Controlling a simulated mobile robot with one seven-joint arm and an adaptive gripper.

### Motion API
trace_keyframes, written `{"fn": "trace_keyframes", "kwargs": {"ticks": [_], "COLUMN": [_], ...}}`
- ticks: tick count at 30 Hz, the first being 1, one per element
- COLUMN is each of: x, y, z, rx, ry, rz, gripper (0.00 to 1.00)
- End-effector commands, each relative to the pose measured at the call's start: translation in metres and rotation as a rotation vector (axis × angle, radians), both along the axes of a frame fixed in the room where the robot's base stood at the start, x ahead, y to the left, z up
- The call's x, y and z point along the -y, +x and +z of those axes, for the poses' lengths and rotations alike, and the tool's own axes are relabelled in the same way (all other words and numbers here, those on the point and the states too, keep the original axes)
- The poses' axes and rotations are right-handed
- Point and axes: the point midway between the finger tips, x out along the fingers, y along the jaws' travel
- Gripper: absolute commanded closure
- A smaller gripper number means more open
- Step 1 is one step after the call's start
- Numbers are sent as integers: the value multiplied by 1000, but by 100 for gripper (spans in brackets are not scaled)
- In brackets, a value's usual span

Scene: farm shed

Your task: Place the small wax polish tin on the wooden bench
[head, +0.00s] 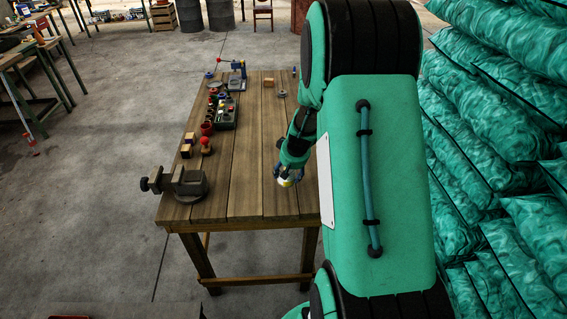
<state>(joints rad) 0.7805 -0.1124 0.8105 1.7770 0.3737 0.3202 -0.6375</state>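The wooden bench (247,150) stands in the middle of the head view, with long brown planks. My gripper (285,179) is over the right part of its top, pointing down. A small white and yellow round thing (285,183), which looks like the wax polish tin, is between the fingertips. The gripper appears shut on it. I cannot tell whether the thing touches the planks or is just above them. My arm hides the bench's right edge.
A vise (187,184) sits at the bench's front left corner. Planks left of my gripper are clear. Green sacks (500,110) are stacked at right.

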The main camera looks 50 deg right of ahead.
Motion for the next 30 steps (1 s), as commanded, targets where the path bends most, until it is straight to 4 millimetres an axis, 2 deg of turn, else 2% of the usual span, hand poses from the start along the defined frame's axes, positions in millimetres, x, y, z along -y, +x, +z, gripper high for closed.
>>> {"fn": "trace_keyframes", "kwargs": {"ticks": [12, 18, 30], "x": [41, 56, 62], "y": [49, 67, 73], "z": [-6, -8, -8], "rx": [2, 0, 2], "ry": [-1, -1, -1], "rz": [-1, 0, -1], "gripper": [74, 74, 74]}}
